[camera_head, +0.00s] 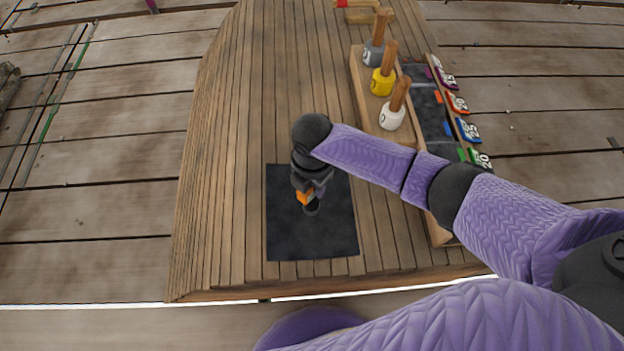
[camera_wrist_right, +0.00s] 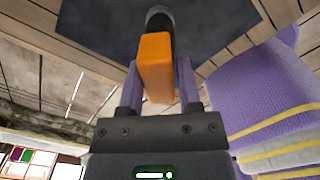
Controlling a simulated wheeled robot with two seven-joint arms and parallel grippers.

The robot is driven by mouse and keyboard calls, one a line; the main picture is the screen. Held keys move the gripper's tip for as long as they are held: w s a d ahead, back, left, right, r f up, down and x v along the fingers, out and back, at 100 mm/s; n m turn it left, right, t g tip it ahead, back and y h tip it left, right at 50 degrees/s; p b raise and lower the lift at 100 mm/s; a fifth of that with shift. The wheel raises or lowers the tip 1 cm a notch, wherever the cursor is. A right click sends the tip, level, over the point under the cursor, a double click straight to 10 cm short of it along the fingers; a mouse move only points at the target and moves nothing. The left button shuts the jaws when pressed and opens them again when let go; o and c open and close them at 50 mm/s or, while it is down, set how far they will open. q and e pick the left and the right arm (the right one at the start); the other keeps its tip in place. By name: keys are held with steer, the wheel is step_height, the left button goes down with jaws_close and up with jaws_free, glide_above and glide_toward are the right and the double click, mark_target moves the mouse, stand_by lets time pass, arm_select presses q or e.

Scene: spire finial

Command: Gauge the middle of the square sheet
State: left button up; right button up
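The square sheet (camera_head: 335,235) is dark and lies flat on the wooden table near its front edge; part of it shows in the right wrist view (camera_wrist_right: 90,25). My right gripper (camera_head: 309,186) is above the middle of the sheet, pointing down. It also shows in the right wrist view (camera_wrist_right: 160,90), with its purple fingers shut on an orange and black gauge (camera_wrist_right: 155,60). In the head view the gauge (camera_head: 304,198) has its black end over about the sheet's centre. I cannot tell whether that end touches the sheet. My left gripper is not in view.
A wooden rack (camera_head: 365,100) holds grey (camera_head: 373,54), yellow (camera_head: 382,82) and white (camera_head: 392,117) weighted pieces with wooden handles. Beside it is a dark tray (camera_head: 430,110) with coloured numbered tags (camera_head: 468,130). The table's left side is clear.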

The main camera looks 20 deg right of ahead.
steer(key=o, duration=0.4)
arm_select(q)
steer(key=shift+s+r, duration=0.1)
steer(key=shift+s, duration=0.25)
arm_select(e)
steer(key=shift+r, duration=0.15)
